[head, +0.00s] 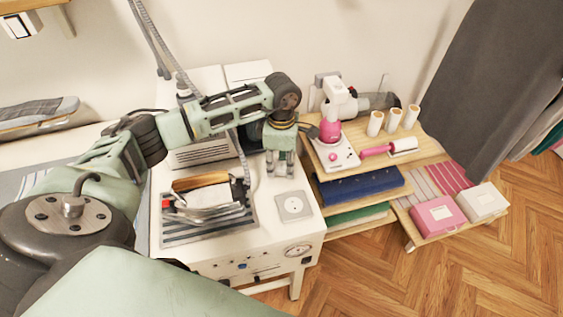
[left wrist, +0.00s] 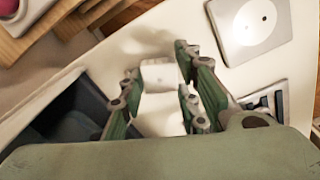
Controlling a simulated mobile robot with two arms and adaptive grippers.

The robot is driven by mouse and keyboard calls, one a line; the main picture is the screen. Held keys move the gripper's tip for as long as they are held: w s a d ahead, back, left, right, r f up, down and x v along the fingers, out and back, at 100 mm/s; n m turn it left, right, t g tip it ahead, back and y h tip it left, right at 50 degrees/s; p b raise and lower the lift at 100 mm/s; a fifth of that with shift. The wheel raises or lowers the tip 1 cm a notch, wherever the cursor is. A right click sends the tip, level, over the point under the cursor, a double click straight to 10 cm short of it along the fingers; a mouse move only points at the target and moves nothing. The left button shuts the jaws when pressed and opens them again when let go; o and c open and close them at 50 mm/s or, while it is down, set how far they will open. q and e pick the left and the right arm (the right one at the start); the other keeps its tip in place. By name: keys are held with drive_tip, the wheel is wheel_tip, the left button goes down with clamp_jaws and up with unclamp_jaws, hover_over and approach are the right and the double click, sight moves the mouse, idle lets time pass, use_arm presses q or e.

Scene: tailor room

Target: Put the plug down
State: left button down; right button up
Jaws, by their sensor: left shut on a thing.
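My left gripper (head: 280,170) points down over the white top of the ironing station (head: 258,185), at its back right. In the left wrist view its two green fingers (left wrist: 160,76) are closed on a small white plug (left wrist: 160,100). The plug can hardly be made out in the head view. I cannot tell whether it touches the white top. A square socket plate (head: 293,206) lies on the top just in front of the gripper; it also shows in the left wrist view (left wrist: 250,28). My right gripper is not in view.
An iron (head: 212,208) with a wooden handle rests on a striped pad left of the socket plate. To the right, a wooden shelf (head: 395,150) holds a pink-and-white machine (head: 335,140) and thread spools (head: 393,119). A little white top is free around the socket plate.

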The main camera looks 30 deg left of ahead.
sight(282, 165)
use_arm(q)
drive_tip(key=shift+f+b, duration=0.35)
drive_tip(key=shift+f, duration=0.1)
drive_tip(key=c, duration=1.3)
unclamp_jaws()
drive_tip(key=shift+r, duration=0.1)
drive_tip(key=shift+r+p, duration=0.5)
drive_tip(key=shift+p, duration=0.15)
wheel_tip(282, 165, up, 12)
drive_tip(key=b, duration=0.3)
